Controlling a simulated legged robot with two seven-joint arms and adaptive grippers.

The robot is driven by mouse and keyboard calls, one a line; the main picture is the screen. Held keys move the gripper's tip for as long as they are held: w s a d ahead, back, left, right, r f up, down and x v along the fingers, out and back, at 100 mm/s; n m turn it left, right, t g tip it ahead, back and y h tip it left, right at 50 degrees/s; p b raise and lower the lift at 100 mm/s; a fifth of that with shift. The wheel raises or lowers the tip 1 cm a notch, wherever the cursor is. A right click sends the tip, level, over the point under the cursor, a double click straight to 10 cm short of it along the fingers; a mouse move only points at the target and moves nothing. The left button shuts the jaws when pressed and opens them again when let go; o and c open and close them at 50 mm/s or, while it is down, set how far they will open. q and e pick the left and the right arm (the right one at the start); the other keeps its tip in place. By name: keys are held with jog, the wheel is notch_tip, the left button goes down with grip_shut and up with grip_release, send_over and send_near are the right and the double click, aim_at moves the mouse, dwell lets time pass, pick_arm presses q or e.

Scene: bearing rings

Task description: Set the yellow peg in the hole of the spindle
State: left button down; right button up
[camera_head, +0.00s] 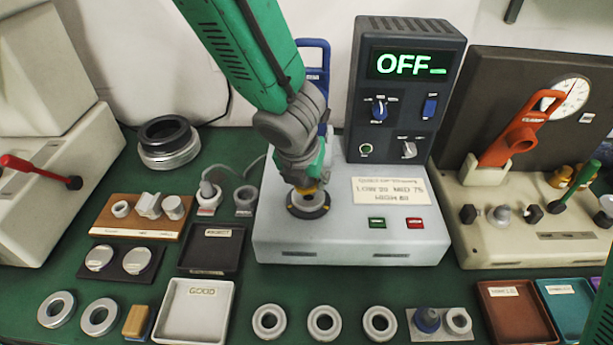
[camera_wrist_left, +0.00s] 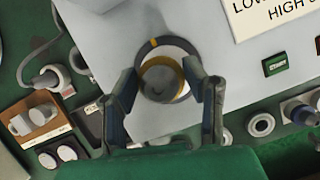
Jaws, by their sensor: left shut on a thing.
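The spindle (camera_head: 308,209) is a dark ring with a bright metal face on top of the light grey machine. In the left wrist view the spindle's dark rim (camera_wrist_left: 151,47) has a yellow mark. My left gripper (camera_head: 305,180) points down right over it. In the left wrist view my left gripper (camera_wrist_left: 166,88) has a finger on each side of the yellow peg (camera_wrist_left: 161,76), whose round end looks grey with a yellow edge. The peg is over the spindle's middle; I cannot tell how far it is in the hole. My right gripper is not seen.
The grey machine (camera_head: 350,245) has a tall dark panel reading OFF (camera_head: 410,64). A beige tester with an orange lever (camera_head: 520,135) stands at right.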

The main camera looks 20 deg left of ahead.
pick_arm(q)
jog(key=shift+d+f+b, duration=0.2)
jog(key=shift+f+b, duration=0.15)
jog(key=shift+f, duration=0.1)
jog(key=shift+a+f+b, duration=0.1)
jog(key=shift+f+b, duration=0.5)
jog(key=c, duration=0.8)
grip_release()
jog(key=shift+c, duration=0.2)
